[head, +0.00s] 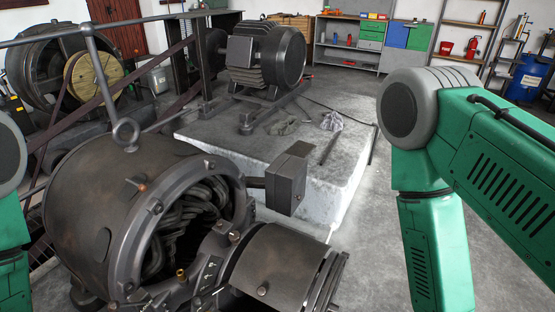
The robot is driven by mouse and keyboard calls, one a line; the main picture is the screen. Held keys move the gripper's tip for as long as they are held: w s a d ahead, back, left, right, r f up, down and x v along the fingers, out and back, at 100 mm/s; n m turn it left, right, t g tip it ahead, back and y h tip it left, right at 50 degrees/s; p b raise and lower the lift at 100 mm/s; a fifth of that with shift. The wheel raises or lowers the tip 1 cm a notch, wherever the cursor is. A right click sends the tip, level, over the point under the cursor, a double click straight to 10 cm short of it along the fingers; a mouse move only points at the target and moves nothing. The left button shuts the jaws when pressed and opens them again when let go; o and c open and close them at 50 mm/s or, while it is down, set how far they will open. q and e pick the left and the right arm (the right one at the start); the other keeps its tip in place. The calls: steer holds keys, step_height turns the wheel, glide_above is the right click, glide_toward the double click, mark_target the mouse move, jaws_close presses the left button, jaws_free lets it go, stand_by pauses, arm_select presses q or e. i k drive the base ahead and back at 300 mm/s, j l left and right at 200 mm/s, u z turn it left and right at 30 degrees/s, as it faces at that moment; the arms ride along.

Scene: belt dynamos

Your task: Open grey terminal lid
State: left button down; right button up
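A small dark grey terminal box (286,182) sticks out from the right side of the big open dynamo (110,205) on a short arm. Another box (240,50) sits on the side of the motor at the back; I cannot tell which box bears the named lid. My green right arm comes in from the right and bends down out of the frame. Part of my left arm shows at the left edge. Neither gripper is in view.
The motor (280,55) stands on a concrete plinth (335,165) with rags (332,121) and a rod on it. A rail crosses the left side before a belt wheel (95,75). Grey floor is clear between the plinth and my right arm. Shelves and a blue drum (528,78) stand behind.

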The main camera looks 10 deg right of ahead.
mark_target(290, 179)
steer(key=k+l, duration=0.1)
steer(key=l, duration=0.35)
steer(key=l+u, duration=0.15)
steer(key=l, duration=0.3)
steer(key=k+l, duration=0.15)
steer(key=l, duration=0.25)
steer(key=k+l+u, duration=0.15)
steer(key=l, duration=0.3)
steer(key=i+l+u, duration=0.1)
steer(key=l, duration=0.3)
steer(key=i+l+u, duration=0.1)
steer(key=l, duration=0.3)
steer(key=i+l+u, duration=0.15)
steer(key=l, duration=0.25)
steer(key=i+l+u, duration=0.1)
steer(key=l, duration=0.35)
steer(key=i+l+u, duration=0.1)
steer(key=l, duration=0.35)
steer(key=i+l+u, duration=0.15)
steer(key=i+l, duration=0.3)
steer(key=i, duration=0.15)
steer(key=i+l+u, duration=0.1)
steer(key=i+l, duration=0.4)
steer(key=i, duration=0.1)
